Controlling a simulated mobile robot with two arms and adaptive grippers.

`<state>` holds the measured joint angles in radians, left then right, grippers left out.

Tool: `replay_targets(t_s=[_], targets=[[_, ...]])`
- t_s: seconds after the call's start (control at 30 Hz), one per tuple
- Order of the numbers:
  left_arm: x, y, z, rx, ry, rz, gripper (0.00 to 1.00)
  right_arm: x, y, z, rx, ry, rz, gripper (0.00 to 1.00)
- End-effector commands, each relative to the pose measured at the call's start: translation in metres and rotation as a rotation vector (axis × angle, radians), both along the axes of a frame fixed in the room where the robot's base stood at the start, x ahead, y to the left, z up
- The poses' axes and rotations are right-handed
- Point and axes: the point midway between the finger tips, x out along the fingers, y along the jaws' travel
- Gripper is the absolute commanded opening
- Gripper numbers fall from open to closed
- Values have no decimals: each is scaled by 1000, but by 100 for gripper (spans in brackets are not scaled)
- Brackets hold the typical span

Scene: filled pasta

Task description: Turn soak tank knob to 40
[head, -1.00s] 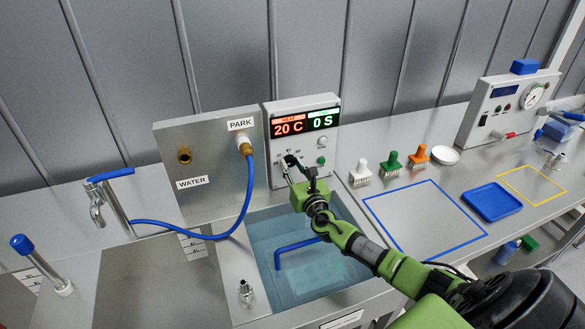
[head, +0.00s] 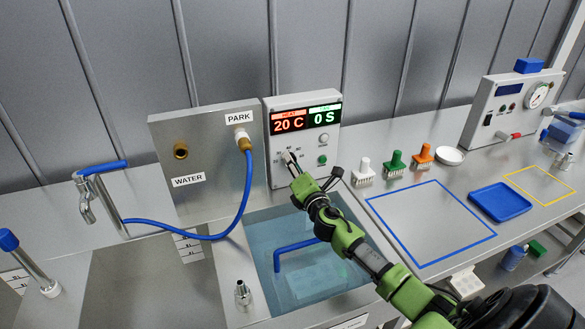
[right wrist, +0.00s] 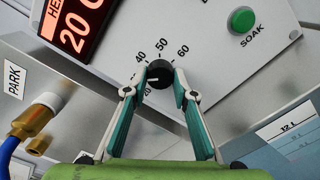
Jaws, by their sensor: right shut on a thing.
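The soak tank knob (right wrist: 159,74) is small, round and black on the grey panel of the control box (head: 275,172). Its white mark points down-left, toward the 20. The marks 40, 50 and 60 show around it. The red display (head: 289,121) reads 20 C under HEAT; the green one (head: 324,115) reads 0 S. My right gripper (head: 291,160) is at the panel, shut on the knob with one finger on each side; its fingers also show in the right wrist view (right wrist: 159,84). In the head view the gripper mostly hides the knob. My left gripper is out of view.
The water-filled tank (head: 240,240) lies below the panel. A green SOAK button (right wrist: 242,20) sits right of the knob. The PARK plate (head: 160,145) with a blue hose (head: 247,195) stands left. Brushes (head: 395,164) and a blue tray (head: 500,202) are to the right.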

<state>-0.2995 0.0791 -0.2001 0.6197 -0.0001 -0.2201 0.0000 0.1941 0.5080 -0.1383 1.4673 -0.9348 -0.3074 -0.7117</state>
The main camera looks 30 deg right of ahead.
Motion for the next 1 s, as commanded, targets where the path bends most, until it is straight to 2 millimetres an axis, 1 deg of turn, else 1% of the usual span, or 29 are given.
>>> replay_targets(t_s=[0.03,0.2,0.6,0.8,1.0], targets=[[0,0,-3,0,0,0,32,0,0,-1,46,-13,0,4],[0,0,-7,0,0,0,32,0,0,-1,203,-49,-1,4],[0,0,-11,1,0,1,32,0,0,1,539,-130,-1,4],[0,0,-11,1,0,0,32,0,0,2,651,-157,1,4],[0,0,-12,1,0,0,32,0,0,2,719,-173,-1,4]])
